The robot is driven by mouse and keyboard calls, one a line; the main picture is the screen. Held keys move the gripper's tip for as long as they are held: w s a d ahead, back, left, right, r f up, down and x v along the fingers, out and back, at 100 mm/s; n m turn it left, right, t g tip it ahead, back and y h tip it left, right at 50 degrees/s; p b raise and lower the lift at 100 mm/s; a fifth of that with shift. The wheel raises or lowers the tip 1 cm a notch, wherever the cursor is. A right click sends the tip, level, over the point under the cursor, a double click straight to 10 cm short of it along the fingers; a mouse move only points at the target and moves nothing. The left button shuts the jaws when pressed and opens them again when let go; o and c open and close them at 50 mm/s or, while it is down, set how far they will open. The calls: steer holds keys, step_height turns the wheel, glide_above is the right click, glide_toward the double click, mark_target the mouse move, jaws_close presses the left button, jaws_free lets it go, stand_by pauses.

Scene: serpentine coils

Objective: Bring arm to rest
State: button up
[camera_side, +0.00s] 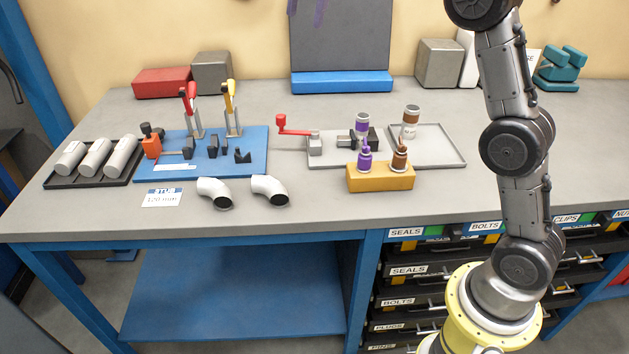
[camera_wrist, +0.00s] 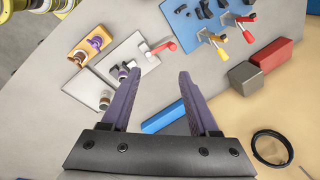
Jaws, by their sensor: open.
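My gripper (camera_wrist: 159,84) shows in the wrist view with two purple fingers spread apart and nothing between them. In the side view only the purple fingertips (camera_side: 319,10) show at the top edge, in front of the dark upright panel; the rest of the gripper is out of frame. My arm rises at the right of the side view and leaves it at the top. The gripper appears well above the grey bench top (camera_side: 310,200), touching nothing.
A blue fixture board (camera_side: 255,150) with red and yellow clamps, a tray of grey cylinders (camera_side: 60,181), two elbow pipes (camera_side: 268,188), a yellow block (camera_side: 380,181) with bottles and a grey tray (camera_side: 440,155) stand on the bench. Boxes line the wall.

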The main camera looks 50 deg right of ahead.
steer(key=s+a+n+t, duration=0.25)
steer(key=s+n, duration=0.35)
steer(key=s, duration=1.5)
steer(key=s+f+n, duration=0.5)
steer(key=f, duration=0.4)
steer(key=s+f+n, duration=0.5)
steer(key=f, duration=0.5)
steer(key=shift+s+a+n, duration=0.2)
steer(key=shift+a+n, duration=0.05)
steer(key=shift+n, duration=0.15)
